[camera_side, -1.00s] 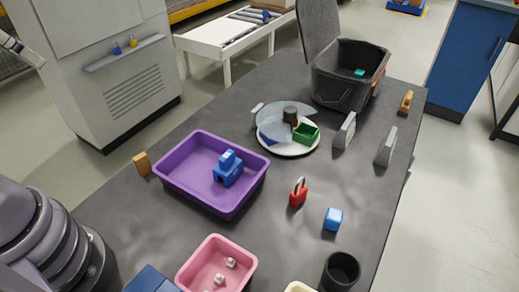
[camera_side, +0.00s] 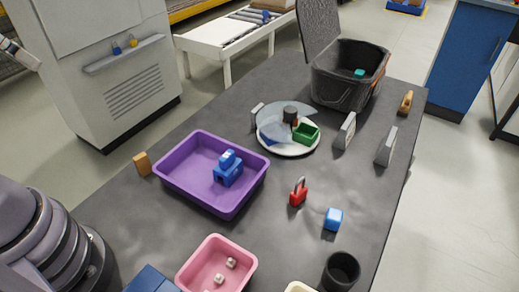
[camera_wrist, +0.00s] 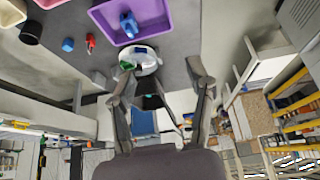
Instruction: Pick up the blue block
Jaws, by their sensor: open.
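The blue block (camera_side: 333,219) is a small light-blue cube on the dark grey table, right of the red padlock (camera_side: 298,192) and behind the black cup (camera_side: 341,271). It also shows small in the wrist view (camera_wrist: 68,45), at upper left. My gripper (camera_wrist: 162,72) is open in the wrist view, with nothing seen held between its fingers. It is well apart from the blue block and points across the room, with the table upside down at the top. My gripper is not seen in the side view.
A purple tray (camera_side: 181,187) holds a larger blue object (camera_side: 228,171). A pink tray (camera_side: 185,275) stands in front. A white round plate (camera_side: 290,151) with a green box, grey upright plates (camera_side: 386,147) and a black bin (camera_side: 340,92) stand farther back. Bare table surrounds the block.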

